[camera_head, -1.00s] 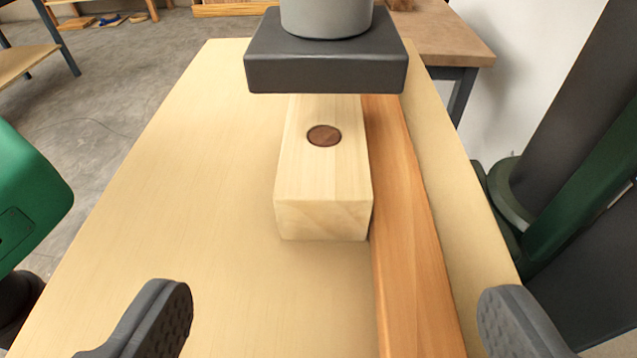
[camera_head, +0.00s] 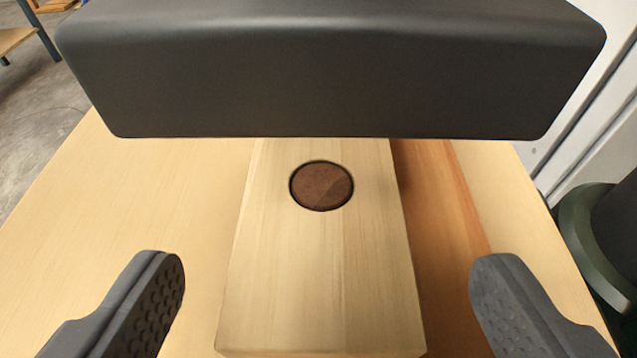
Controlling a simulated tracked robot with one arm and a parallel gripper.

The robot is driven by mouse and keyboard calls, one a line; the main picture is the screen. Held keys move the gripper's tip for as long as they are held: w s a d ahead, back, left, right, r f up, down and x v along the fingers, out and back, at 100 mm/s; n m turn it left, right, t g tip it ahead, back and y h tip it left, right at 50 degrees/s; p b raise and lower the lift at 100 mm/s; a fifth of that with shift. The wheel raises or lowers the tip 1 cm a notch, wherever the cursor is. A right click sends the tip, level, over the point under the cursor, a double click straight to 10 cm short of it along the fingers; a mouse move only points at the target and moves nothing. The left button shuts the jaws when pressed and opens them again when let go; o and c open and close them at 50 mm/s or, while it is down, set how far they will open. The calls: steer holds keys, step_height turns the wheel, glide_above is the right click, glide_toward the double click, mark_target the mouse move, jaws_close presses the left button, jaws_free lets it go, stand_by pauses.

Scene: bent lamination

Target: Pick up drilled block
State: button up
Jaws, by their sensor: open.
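The drilled block (camera_head: 325,265) is a pale wooden block with a round dark brown hole or plug (camera_head: 321,186) in its top face. It lies on the light wooden table, and its far end is hidden behind a dark grey block-shaped part (camera_head: 330,80). My gripper (camera_head: 328,290) is open, with one dark textured finger to the left and one to the right of the block in the picture. Neither finger appears to touch the block.
A reddish-brown wooden strip (camera_head: 440,200) runs along the block's right side. The table top (camera_head: 130,200) is bare to the left. The dark grey part overhangs the block's far end. A dark green and grey cylindrical form (camera_head: 590,240) stands beyond the right edge.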

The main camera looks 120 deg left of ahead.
mark_target(322, 216)
steer(key=shift+x, duration=1.35)
steer(key=c, duration=1.2)
steer(key=shift+r, duration=0.15)
